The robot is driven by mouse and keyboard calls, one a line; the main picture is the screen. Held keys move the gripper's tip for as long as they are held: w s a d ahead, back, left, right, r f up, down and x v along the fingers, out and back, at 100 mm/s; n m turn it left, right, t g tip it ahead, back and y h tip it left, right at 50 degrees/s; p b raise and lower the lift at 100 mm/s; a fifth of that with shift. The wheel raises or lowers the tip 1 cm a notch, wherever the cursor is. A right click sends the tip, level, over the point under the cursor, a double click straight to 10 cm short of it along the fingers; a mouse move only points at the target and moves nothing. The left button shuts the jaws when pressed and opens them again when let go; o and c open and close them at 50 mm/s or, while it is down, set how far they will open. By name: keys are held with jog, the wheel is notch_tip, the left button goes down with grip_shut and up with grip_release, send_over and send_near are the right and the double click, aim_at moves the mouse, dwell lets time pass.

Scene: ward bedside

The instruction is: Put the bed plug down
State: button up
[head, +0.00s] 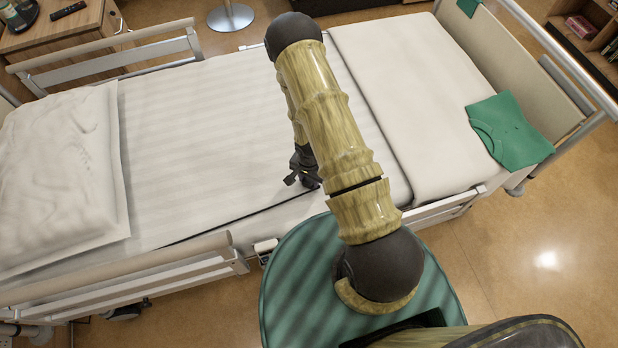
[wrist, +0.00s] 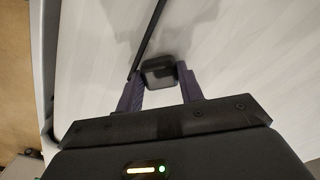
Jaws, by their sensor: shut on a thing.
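The bed plug (wrist: 158,76), a small dark block with rounded corners, sits between the two fingertips of my gripper (wrist: 159,84) in the wrist view. The fingers are shut on it. Behind it is the pale bed surface, with a soft shadow near the plug. In the head view my gripper (head: 303,180) is low over the near side of the bed (head: 210,140), left of my arm. The plug cannot be made out clearly there. I cannot tell whether it touches the sheet.
A white pillow (head: 60,180) lies at the left end. A folded green cloth (head: 510,130) lies at the right end. Near side rails (head: 130,275) edge the bed, and a green round surface (head: 290,300) is below my arm. The sheet left of my gripper is clear.

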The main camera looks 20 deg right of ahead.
jog(key=o, duration=1.3)
notch_tip(320, 180, up, 12)
jog(key=shift+r, duration=0.1)
notch_tip(320, 180, up, 14)
jog(key=r+n+t, duration=0.1)
jog(key=n+t, duration=0.1)
jog(key=n, duration=0.2)
send_over(309, 180)
jog(key=s, duration=0.2)
jog(key=s+r+n, duration=0.1)
jog(key=s+r, duration=0.1)
jog(key=r, duration=0.1)
jog(key=s+r+n, duration=0.2)
jog(key=r, duration=0.1)
jog(key=s+r+n, duration=0.2)
jog(key=r, duration=0.1)
jog(key=shift+r+t, duration=0.1)
jog(key=shift+t, duration=0.2)
